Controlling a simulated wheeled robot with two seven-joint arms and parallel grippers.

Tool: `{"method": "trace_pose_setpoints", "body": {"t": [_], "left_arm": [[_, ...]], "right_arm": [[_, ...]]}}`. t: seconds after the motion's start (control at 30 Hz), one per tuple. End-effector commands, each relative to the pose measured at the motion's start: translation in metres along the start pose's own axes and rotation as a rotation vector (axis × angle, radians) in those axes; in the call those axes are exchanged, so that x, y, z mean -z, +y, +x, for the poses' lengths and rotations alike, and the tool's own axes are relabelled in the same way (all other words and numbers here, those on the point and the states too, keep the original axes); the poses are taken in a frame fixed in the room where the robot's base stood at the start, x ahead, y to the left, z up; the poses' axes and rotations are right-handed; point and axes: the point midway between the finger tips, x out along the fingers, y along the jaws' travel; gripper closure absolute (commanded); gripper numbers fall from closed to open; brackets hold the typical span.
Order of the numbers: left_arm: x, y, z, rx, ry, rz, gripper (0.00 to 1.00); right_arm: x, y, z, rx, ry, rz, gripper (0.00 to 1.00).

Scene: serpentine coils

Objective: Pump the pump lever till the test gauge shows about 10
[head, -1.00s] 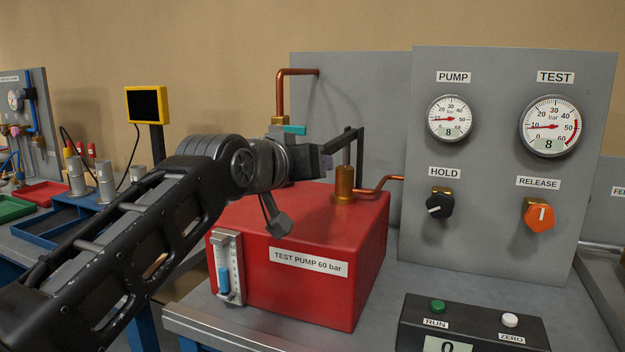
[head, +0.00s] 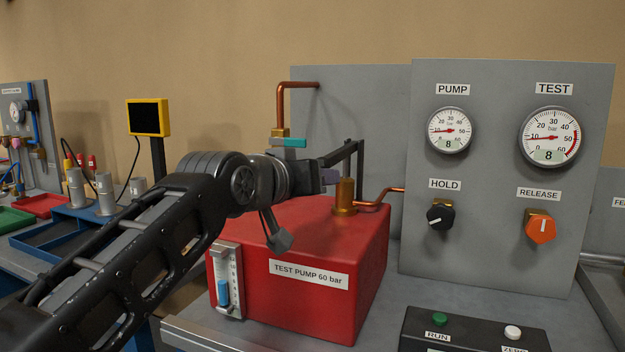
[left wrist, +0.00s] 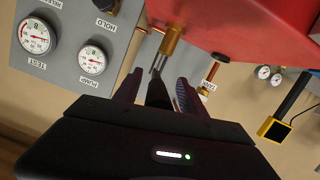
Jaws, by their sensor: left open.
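The red test pump (head: 300,240) stands on the bench with a brass cylinder (head: 345,197) on top. Its dark pump lever (head: 342,154) runs from the post at the back toward my left gripper (head: 328,176). In the left wrist view my left gripper (left wrist: 158,92) is open, with its fingers on either side of the dark lever bar (left wrist: 157,93). Whether the fingers touch it is unclear. The test gauge (head: 550,137) reads 8, and the pump gauge (head: 449,131) also reads 8. My right gripper is not in view.
The black hold knob (head: 440,215) and orange release knob (head: 540,226) sit on the grey panel below the gauges. A control box (head: 470,335) stands in front. A copper pipe with a teal-handled valve (head: 288,142) rises behind my left wrist.

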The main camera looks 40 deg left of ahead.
Motion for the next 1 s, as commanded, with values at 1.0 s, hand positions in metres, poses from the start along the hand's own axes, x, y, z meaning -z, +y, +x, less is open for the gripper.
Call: {"method": "trace_pose_setpoints", "body": {"t": [1.0], "left_arm": [[-0.001,0.000,-0.078,0.000,-0.001,0.000,0.51]], "right_arm": [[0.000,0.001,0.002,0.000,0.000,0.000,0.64]]}}
